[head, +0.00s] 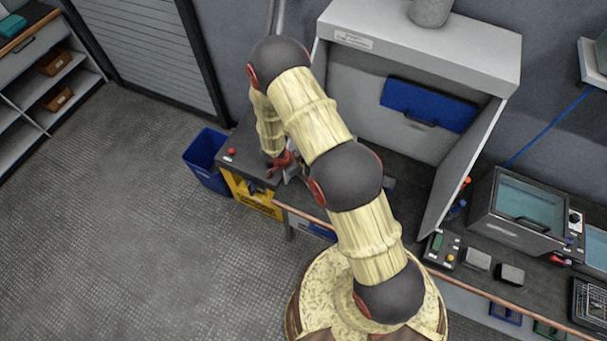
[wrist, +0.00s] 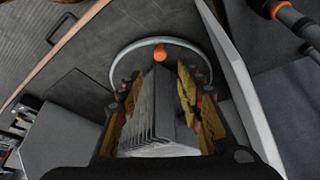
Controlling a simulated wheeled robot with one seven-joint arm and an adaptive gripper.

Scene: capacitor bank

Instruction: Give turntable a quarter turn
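In the wrist view a round disc with a pale curved rim (wrist: 122,58), which looks like the turntable, lies beyond my fingers. An orange knob (wrist: 160,54) shows near its far edge. A grey finned block (wrist: 148,118) stands between the two yellow fingers of my gripper (wrist: 160,85). The fingers are apart, one on each side of the block; contact with it is not clear. In the head view my gripper (head: 284,163) is low over the left end of the bench. My arm hides most of that spot, and I cannot make out the turntable there.
A light grey panel (wrist: 240,85) rises close to the right of my gripper in the wrist view. In the head view a grey hood (head: 420,40) with a blue panel (head: 430,105) stands behind. A blue bin (head: 207,160) is at the bench's left. The floor at left is clear.

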